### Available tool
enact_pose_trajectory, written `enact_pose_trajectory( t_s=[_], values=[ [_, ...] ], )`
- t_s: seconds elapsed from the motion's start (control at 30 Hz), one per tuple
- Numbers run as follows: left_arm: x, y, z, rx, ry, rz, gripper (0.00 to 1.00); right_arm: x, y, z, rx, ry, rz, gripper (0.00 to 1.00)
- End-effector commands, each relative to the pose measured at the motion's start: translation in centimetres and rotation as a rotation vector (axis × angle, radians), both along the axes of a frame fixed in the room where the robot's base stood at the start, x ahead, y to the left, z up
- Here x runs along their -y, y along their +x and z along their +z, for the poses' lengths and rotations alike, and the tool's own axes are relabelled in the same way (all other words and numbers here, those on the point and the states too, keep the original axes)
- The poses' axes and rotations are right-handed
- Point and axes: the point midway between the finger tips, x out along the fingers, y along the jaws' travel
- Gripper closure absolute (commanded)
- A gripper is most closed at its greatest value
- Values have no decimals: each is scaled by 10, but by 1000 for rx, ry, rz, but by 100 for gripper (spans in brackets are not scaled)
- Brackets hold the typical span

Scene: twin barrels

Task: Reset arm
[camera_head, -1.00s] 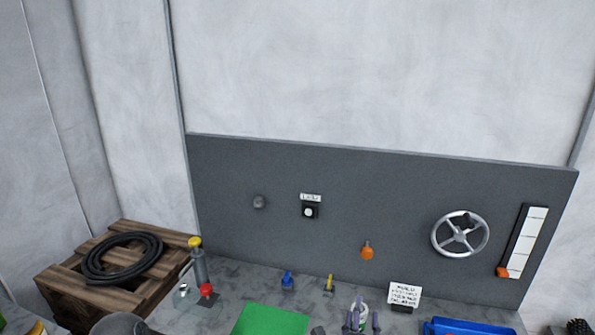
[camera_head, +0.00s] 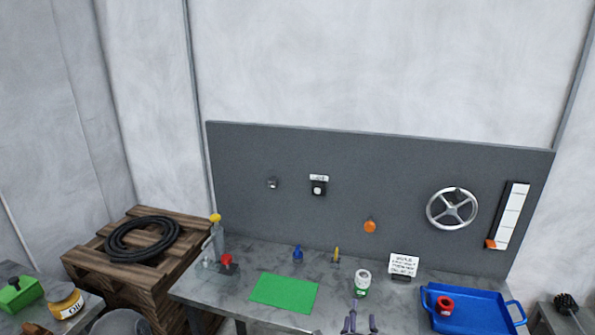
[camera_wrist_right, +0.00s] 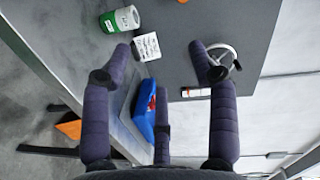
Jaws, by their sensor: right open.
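My right gripper (camera_head: 360,322) shows at the bottom edge of the head view, its fingers spread and empty. It is in front of the green-and-white can (camera_head: 362,283) in the picture and apart from it. In the right wrist view the gripper (camera_wrist_right: 160,95) has its dark fingers wide apart with nothing between them. The can (camera_wrist_right: 120,19) stands beyond the fingers there. My left gripper is not in view.
The grey bench holds a green mat (camera_head: 284,292), a sign (camera_head: 403,264) and a blue tray (camera_head: 444,290) with a red part (camera_head: 446,306). A dark panel (camera_head: 320,222) with a handwheel (camera_head: 452,208) stands behind. A wooden pallet stack (camera_head: 100,262) with a coiled hose is at left.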

Motion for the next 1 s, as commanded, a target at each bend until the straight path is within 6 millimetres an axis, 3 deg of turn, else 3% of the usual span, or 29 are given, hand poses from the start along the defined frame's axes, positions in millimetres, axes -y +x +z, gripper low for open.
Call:
enact_pose_trajectory(
  t_s=[0.37, 0.57, 0.77, 1.0],
  values=[
    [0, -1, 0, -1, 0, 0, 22, -8, -1, -72, -245, -126, 132, 40],
    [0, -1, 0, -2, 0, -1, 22, -15, -19, -147, -484, -235, 291, 40],
    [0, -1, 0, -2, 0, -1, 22, -24, -62, -226, -737, -324, 504, 40],
    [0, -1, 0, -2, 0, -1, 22, -36, -140, -303, -998, -381, 807, 40]
  ],
)
